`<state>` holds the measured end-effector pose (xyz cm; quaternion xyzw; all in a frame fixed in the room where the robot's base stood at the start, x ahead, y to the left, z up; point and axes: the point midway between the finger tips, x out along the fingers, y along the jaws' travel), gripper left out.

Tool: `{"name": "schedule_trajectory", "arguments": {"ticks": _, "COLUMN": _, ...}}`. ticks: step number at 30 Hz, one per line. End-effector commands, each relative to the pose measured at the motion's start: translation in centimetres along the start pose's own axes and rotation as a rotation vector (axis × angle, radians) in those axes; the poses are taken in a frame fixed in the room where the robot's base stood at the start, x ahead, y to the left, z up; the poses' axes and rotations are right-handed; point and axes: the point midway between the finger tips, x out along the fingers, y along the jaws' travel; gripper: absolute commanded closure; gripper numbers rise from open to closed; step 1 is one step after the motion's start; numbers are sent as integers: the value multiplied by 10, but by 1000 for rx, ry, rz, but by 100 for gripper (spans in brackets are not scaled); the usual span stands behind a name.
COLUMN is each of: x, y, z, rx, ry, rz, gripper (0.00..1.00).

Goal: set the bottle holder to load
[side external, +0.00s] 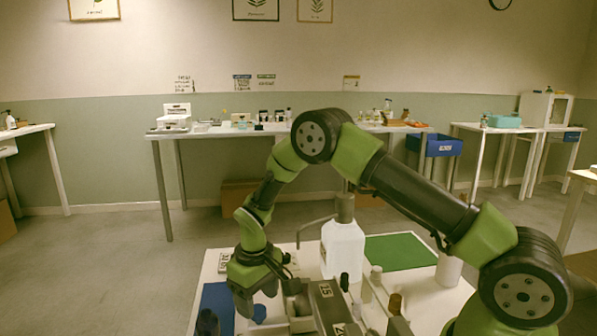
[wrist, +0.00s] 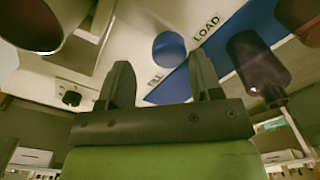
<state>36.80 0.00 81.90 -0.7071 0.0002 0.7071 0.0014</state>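In the wrist view my gripper (wrist: 160,62) has its two dark fingers spread apart. A round blue knob-like part (wrist: 168,48) shows beyond and between the fingertips; I cannot tell if it is touched. It sits on a white surface between a LOAD label (wrist: 206,28) and a label that seems to read FILL (wrist: 155,78). In the side view my gripper (side external: 246,305) points down at the table's left part, with the blue part (side external: 259,314) just right of it. The bottle holder itself is not clearly distinguishable; my gripper hides part of this area.
A dark bottle (wrist: 258,65) is close on the right in the wrist view, over a blue mat (side external: 215,298). A white jug (side external: 342,252), small bottles and a grey numbered block (side external: 328,305) stand right of my gripper. A green mat (side external: 400,250) looks clear.

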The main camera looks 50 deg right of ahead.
Motion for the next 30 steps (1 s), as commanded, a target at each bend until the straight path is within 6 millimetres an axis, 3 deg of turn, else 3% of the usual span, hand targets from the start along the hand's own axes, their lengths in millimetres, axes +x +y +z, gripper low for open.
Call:
{"name": "schedule_trajectory", "arguments": {"ticks": 1, "x": -14, "y": -1, "z": -1, "rx": -3, "ry": 7, "rz": 1, "gripper": 41}}
{"name": "schedule_trajectory", "arguments": {"ticks": 12, "x": -92, "y": -1, "z": 0, "rx": -3, "ry": 7, "rz": 2, "gripper": 41}}
{"name": "schedule_trajectory", "arguments": {"ticks": 23, "x": -166, "y": -2, "z": 20, "rx": 71, "ry": 127, "rz": -36, "gripper": 41}}
{"name": "schedule_trajectory", "arguments": {"ticks": 30, "x": -210, "y": -4, "z": 42, "rx": 121, "ry": 212, "rz": -68, "gripper": 41}}
